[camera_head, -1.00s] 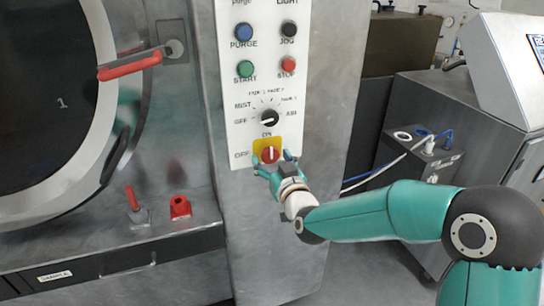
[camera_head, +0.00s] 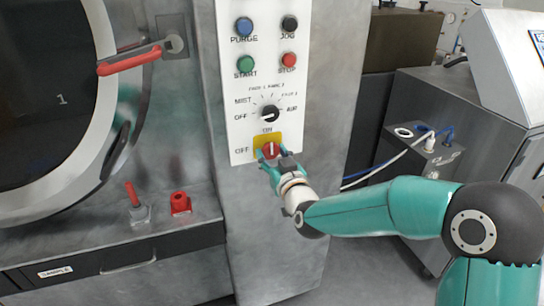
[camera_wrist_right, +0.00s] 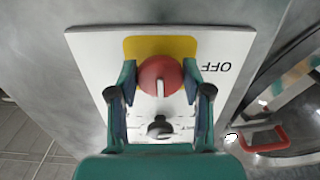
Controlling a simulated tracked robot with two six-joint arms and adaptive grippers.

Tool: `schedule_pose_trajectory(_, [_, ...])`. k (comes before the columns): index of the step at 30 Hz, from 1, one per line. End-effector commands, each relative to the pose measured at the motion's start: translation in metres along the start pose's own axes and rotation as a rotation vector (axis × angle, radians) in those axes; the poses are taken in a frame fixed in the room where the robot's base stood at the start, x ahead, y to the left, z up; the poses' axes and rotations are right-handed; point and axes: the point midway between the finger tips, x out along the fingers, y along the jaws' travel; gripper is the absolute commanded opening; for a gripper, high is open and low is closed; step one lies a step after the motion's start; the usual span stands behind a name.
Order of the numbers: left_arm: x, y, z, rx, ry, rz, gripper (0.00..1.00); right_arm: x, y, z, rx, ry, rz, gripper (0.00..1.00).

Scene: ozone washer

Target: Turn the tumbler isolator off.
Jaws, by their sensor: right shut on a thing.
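The tumbler isolator is a red round knob (camera_head: 271,150) with a white pointer bar on a yellow plate (camera_head: 259,139), low on the white control panel. In the head view the pointer stands upright, toward the ON mark, with OFF to the left. My right gripper (camera_head: 270,159) is at the knob from below, its fingers on either side. In the right wrist view the red knob (camera_wrist_right: 160,76) sits between the two fingers of the right gripper (camera_wrist_right: 160,84), which is shut on it. My left gripper is not in view.
Above the isolator is a black selector knob (camera_head: 270,113), with green (camera_head: 245,64), red (camera_head: 289,60), blue and black buttons higher up. A red-handled lever (camera_head: 131,66) and the round door are at the left. A grey cabinet (camera_head: 480,130) stands at the right.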

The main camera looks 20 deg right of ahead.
Motion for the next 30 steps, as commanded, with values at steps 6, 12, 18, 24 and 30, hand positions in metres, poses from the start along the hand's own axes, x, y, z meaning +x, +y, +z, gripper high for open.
schedule_pose_trajectory(6, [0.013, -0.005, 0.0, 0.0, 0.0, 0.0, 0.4, 0.0, 0.0, 0.003, -0.104, 0.001, 0.001, 0.14])
schedule_pose_trajectory(12, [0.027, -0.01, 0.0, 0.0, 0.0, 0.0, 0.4, 0.0, 0.001, 0.003, -0.265, 0.003, 0.001, 0.14])
schedule_pose_trajectory(18, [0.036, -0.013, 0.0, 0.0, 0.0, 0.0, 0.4, 0.0, 0.001, 0.002, -0.452, 0.002, 0.0, 0.14])
schedule_pose_trajectory(24, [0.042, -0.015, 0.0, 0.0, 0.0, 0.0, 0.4, 0.0, 0.001, 0.001, -0.644, 0.001, -0.001, 0.14])
schedule_pose_trajectory(30, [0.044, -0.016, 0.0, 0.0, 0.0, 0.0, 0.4, 0.0, 0.001, 0.0, -0.834, 0.0, -0.002, 0.14])
